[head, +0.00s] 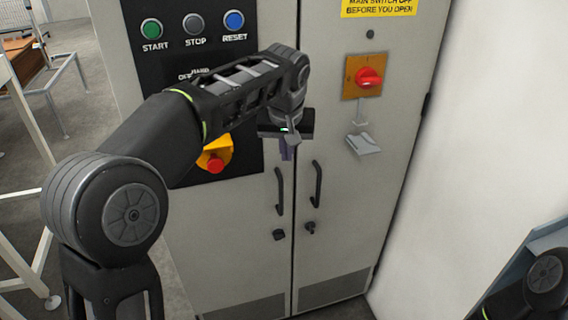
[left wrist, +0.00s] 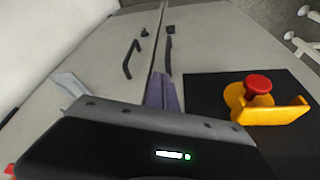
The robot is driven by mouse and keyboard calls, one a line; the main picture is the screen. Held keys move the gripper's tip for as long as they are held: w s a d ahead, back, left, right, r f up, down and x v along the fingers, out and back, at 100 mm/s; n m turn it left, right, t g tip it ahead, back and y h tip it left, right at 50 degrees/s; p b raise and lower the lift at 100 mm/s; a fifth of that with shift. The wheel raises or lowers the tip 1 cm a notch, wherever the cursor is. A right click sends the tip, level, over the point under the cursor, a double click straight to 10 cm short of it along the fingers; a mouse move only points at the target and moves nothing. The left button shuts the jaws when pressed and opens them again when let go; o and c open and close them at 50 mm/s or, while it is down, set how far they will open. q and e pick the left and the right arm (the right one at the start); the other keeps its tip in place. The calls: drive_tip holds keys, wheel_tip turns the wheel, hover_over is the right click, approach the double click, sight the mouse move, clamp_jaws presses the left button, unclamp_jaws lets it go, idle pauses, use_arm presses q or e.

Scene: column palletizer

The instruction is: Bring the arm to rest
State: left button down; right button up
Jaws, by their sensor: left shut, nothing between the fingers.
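My left arm reaches in from the left in the head view, in front of a grey control cabinet (head: 350,225). My left gripper (head: 287,152) is shut and empty, in front of the upper part of the seam between the cabinet doors. In the left wrist view its shut fingers (left wrist: 165,92) show against the cabinet front, apart from the door handles. Part of my right arm shows at the lower right corner of the head view; its gripper is not seen.
A red emergency button (head: 215,163) with a yellow guard sits left of my gripper, and a red rotary switch (head: 369,78) right of it. START (head: 152,29), STOP (head: 194,24) and RESET (head: 234,20) buttons are above. Two door handles (head: 316,184) stick out below.

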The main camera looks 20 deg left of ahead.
use_arm(q)
drive_tip(key=shift+v, duration=0.85)
drive_tip(key=shift+d, duration=0.1)
drive_tip(key=w+d+f+m+t+h, duration=0.3)
drive_tip(key=w+d+f+m, duration=0.15)
drive_tip(key=d+f, duration=0.5)
drive_tip(key=s+d+f+g+h, duration=0.1)
drive_tip(key=s+d+f+h, duration=0.2)
drive_tip(key=f, duration=1)
drive_tip(key=s+f+n+g+y, duration=0.1)
drive_tip(key=s+f, duration=1.2)
drive_tip(key=f, duration=0.3)
drive_tip(key=s+a+f+n+g, duration=0.1)
drive_tip(key=s+f, duration=0.4)
drive_tip(key=s, duration=0.5)
drive_tip(key=s+a+f+n+g, duration=0.1)
drive_tip(key=s+f, duration=0.4)
drive_tip(key=s, duration=0.6)
drive_tip(key=shift+a+f+n+g, duration=0.25)
drive_tip(key=shift+n+g, duration=0.2)
drive_tip(key=shift+g, duration=0.75)
